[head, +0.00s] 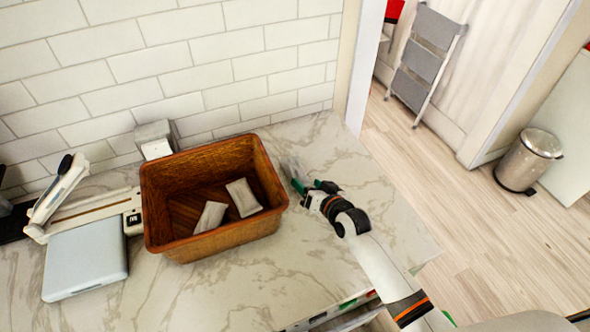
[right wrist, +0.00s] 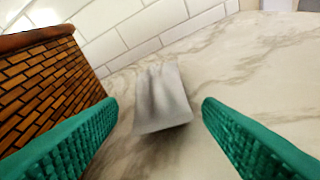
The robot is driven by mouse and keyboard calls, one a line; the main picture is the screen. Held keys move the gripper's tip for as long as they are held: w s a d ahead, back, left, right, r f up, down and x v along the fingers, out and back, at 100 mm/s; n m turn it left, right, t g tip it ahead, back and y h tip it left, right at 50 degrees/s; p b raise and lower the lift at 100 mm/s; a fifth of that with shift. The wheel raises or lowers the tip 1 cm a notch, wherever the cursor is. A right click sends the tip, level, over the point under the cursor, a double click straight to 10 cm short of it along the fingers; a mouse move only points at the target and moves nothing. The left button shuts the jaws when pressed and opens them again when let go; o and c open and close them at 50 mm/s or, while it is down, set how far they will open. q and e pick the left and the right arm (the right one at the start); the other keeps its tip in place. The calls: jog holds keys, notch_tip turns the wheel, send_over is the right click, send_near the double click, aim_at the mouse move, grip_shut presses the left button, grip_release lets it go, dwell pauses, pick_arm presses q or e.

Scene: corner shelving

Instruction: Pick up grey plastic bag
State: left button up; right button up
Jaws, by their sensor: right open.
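A grey plastic bag (right wrist: 163,97) stands on the marble counter in the right wrist view, its surface creased and slightly blurred. It also shows small in the head view (head: 291,168), at the tips of my right gripper. My right gripper (head: 304,186) is open, just right of the brown basket. Its green fingers (right wrist: 158,110) lie on either side of the bag in the wrist view, with clear gaps to it, and the bag looks a little beyond the tips. My left gripper is not in view.
A brown woven basket (head: 165,245) holds two pale packets (head: 242,197) and stands close left of my right gripper. A white device (head: 85,262) and a small grey box (head: 154,138) are further left.

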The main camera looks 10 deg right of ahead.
aim_at(303, 179)
jog(key=x, duration=0.3)
jog(key=shift+w+f, duration=0.1)
jog(key=shift+w, duration=0.2)
jog(key=shift+c, duration=0.3)
jog(key=c, duration=0.7)
jog(key=shift+o, duration=0.2)
